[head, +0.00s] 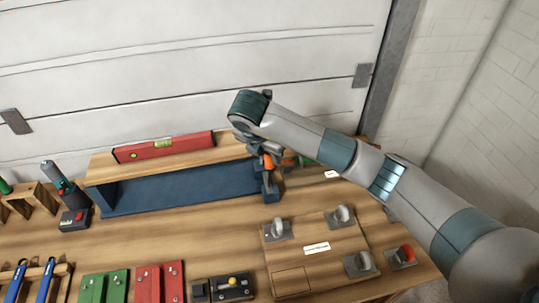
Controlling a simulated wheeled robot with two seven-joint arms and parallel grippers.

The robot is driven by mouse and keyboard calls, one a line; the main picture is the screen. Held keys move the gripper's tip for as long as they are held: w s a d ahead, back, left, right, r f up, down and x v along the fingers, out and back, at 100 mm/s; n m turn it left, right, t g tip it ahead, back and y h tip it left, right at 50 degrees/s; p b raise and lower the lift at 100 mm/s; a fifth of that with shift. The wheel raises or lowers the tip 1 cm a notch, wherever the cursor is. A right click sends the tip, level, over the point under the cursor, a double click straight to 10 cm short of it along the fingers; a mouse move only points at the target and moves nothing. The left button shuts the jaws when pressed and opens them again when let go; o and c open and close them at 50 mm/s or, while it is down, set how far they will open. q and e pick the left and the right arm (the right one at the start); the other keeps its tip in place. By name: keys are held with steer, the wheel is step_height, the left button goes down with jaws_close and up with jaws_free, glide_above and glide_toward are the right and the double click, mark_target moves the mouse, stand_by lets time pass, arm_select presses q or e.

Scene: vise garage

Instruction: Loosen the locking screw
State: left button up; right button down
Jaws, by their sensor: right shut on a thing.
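A long dark blue vise-like fixture (185,187) lies on the wooden bench, with an upright blue end block (269,188) at its right end. A small orange part (267,161), seemingly the locking screw's knob, shows at the top of that block. My right gripper (262,154) reaches in from the right above this end, pointing down, and is shut on the orange part. The wrist and fingers hide much of the contact, so the screw itself does not show clearly. My left gripper is out of view.
A red spirit level (164,146) lies behind the fixture. A panel with grey knobs (341,217) is at the front right, beside a red knob (402,257). A green block (104,287) and a red block (160,283) stand at the front. A cordless tool (65,190) stands left.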

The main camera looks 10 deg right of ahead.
steer(key=shift+f+b, duration=0.3)
steer(key=shift+b, duration=0.05)
stand_by(0.6)
steer(key=shift+d, duration=0.1)
